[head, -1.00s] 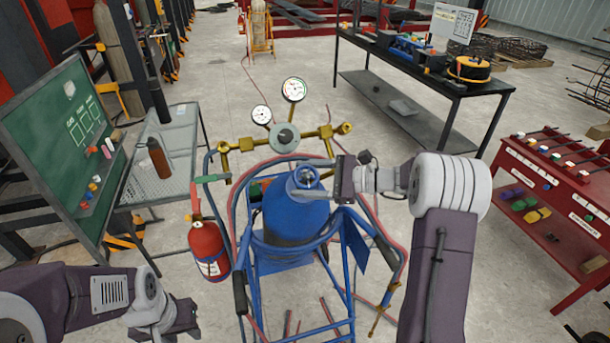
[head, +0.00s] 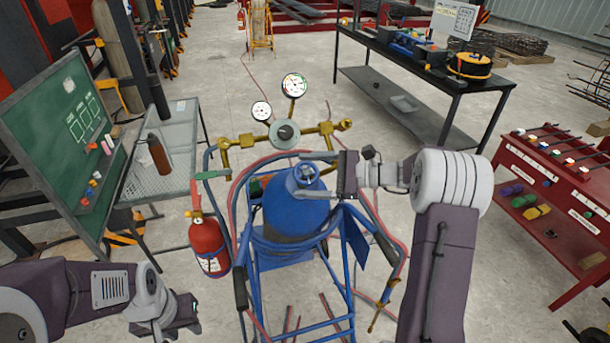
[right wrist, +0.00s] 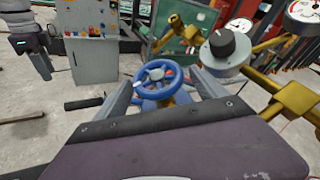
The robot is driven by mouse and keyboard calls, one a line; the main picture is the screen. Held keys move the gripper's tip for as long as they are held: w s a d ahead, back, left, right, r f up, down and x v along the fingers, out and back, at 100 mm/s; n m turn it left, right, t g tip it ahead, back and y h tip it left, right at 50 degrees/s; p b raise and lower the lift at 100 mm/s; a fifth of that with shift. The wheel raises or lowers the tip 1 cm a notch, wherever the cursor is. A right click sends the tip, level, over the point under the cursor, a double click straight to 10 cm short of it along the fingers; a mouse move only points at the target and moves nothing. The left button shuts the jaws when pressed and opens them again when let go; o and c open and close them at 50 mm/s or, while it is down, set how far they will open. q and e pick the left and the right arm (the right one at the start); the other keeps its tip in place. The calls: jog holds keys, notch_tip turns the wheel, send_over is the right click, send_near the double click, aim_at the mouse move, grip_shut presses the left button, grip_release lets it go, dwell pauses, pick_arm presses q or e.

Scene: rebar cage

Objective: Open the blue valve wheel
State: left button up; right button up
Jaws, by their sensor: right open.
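The blue valve wheel (right wrist: 160,80) shows clearly in the right wrist view, round with spokes, on a brass stem. In the head view it sits on top of the blue cylinder (head: 290,218) and is partly hard to make out against it. My right gripper (head: 312,174) reaches in from the right at the wheel, open. In the right wrist view its fingers stand on either side of the wheel, with gaps visible; I cannot tell whether either touches it. My left gripper (head: 192,315) is low at the left, away from the wheel; its jaws are unclear.
A brass manifold with a grey regulator (head: 285,134) and two gauges stands just behind the cylinder. Hoses loop around the blue cart (head: 342,292). A red fire extinguisher (head: 208,245) hangs at its left. A mesh table (head: 180,180) and a red bench (head: 560,190) flank it.

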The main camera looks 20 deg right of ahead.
jog(key=v, duration=0.8)
jog(key=shift+b, duration=0.45)
jog(key=shift+s+d, duration=0.1)
jog(key=shift+d, duration=0.05)
